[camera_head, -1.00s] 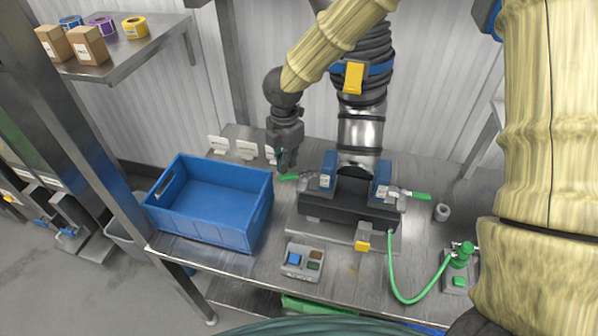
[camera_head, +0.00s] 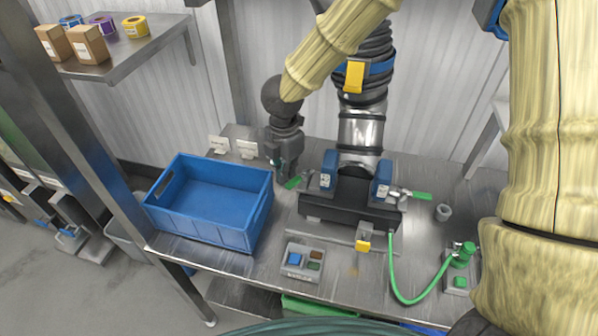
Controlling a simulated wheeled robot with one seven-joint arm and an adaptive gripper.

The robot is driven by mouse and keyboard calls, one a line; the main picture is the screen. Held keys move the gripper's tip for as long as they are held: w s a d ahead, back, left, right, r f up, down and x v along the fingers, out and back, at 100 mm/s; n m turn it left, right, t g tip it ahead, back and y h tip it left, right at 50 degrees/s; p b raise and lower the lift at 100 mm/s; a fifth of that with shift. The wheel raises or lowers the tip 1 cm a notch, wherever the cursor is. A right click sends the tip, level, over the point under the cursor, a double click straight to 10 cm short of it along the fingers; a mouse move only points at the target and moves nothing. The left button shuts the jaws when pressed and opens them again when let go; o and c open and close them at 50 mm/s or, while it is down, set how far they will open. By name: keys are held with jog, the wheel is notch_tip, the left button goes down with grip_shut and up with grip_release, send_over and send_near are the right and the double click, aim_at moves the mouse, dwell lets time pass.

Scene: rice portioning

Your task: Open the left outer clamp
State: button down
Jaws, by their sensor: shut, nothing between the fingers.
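The left outer clamp has a green handle (camera_head: 293,183) that points left and slightly down from the left blue block (camera_head: 328,170) of the black clamping unit (camera_head: 345,208). My gripper (camera_head: 281,178) is shut and empty, pointing down just behind and left of the green handle. Its fingertips are small and dark here, and I cannot tell whether they touch the handle. The right outer clamp has a similar green handle (camera_head: 421,196), pointing right from the right blue block (camera_head: 381,180).
A blue crate (camera_head: 250,238) stands left of the clamping unit. A grey button box (camera_head: 302,262) lies in front. A green hose (camera_head: 397,285) runs to a green fitting (camera_head: 462,255) at the right. White cards (camera_head: 246,149) stand behind the crate.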

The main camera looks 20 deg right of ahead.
jog(key=shift+a, duration=0.1)
jog(key=shift+s+d, duration=0.1)
jog(key=shift+d, duration=0.1)
jog(key=shift+s+d, duration=0.15)
jog(key=shift+s, duration=0.55)
notch_tip(320, 180, up, 7)
jog(key=a+p, duration=0.1)
jog(key=p, duration=0.4)
jog(key=shift+w+p, duration=0.4)
jog(key=shift+d, duration=0.1)
